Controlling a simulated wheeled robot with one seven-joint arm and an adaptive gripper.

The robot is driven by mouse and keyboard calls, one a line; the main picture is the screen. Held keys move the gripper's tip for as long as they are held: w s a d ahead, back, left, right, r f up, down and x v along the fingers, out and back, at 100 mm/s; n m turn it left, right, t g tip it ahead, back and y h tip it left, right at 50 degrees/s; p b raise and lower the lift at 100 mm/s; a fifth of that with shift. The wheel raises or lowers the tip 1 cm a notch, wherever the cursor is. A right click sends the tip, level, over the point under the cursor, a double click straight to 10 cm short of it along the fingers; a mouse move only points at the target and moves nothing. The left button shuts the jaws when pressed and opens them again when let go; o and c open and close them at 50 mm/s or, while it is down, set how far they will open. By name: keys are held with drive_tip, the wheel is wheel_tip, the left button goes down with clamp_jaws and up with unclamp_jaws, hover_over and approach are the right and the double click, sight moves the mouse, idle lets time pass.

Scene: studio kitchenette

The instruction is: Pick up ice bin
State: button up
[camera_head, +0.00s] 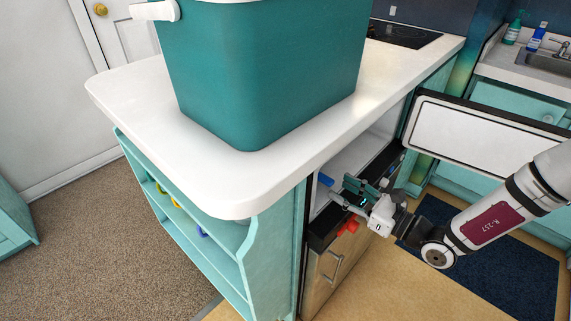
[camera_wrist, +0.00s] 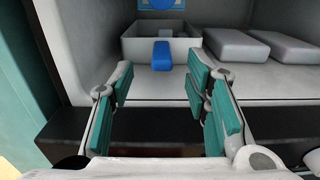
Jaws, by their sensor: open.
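In the wrist view a pale open-topped bin (camera_wrist: 135,50), which looks like the ice bin, sits inside a white-lined compartment. A blue tab (camera_wrist: 162,56), seemingly its handle, is at its front. In the head view the blue tab (camera_head: 325,179) shows at the compartment's left side, while the bin itself is mostly hidden under the counter. My gripper (camera_head: 352,192) is at the compartment's front edge. Its teal-padded fingers (camera_wrist: 160,88) are open and empty in the wrist view, on either side of the blue tab and short of it.
Two grey blocks (camera_wrist: 235,48) lie right of the bin. An open door (camera_head: 480,130) stands right of the compartment. A large teal cooler (camera_head: 260,75) stands on the white counter (camera_head: 215,185) above. A dark front ledge (camera_wrist: 270,122) crosses below the fingers.

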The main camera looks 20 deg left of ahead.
sight(322, 176)
drive_tip(key=shift+b+x, duration=1)
drive_tip(key=shift+x, duration=2.8)
drive_tip(key=shift+w, duration=0.1)
clamp_jaws()
